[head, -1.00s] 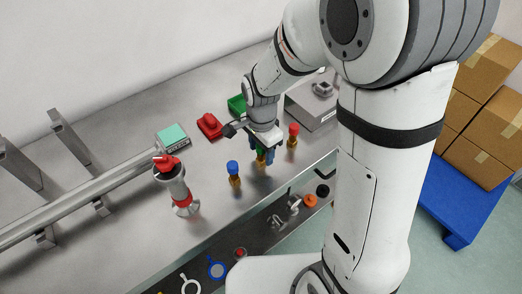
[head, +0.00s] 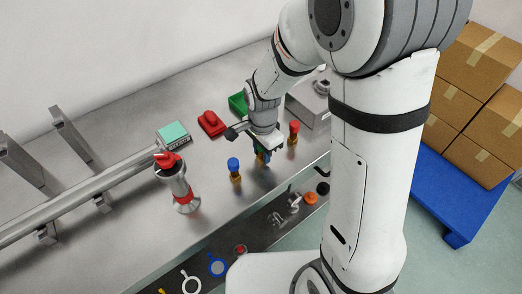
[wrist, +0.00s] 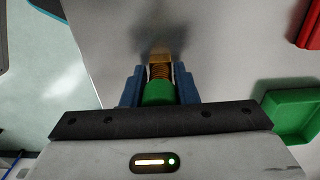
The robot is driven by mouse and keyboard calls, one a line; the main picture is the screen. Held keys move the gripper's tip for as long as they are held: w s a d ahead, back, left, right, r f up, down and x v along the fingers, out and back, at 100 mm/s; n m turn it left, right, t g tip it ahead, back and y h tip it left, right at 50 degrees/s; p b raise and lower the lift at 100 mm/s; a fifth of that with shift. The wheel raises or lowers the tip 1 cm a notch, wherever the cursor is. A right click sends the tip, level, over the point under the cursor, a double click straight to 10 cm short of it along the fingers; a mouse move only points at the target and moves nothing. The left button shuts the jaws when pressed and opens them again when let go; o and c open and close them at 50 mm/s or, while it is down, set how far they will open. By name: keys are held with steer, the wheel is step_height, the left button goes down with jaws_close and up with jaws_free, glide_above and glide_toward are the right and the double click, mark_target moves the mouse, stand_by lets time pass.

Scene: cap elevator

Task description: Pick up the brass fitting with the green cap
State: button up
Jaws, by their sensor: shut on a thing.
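The brass fitting with the green cap (wrist: 159,92) is between the blue fingers of my gripper (wrist: 159,85) in the wrist view. The fingers are shut on it, with the green cap nearest the wrist and the brass end pointing away. In the head view my gripper (head: 262,155) points down at the metal table, and the fitting's brass part (head: 262,160) shows just below the fingers. I cannot tell whether its base still touches the table.
A blue-capped fitting (head: 234,171) stands to the left and a red-capped one (head: 293,134) to the right. A red tray (head: 211,124) and a green tray (head: 238,104) lie behind. A red-and-silver device (head: 176,185) stands further left. The table's front edge is close.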

steer(key=shift+c, duration=0.2)
step_height(320, 180, up, 10)
steer(key=shift+r+b, duration=0.1)
steer(key=shift+b, duration=0.2)
stand_by(0.6)
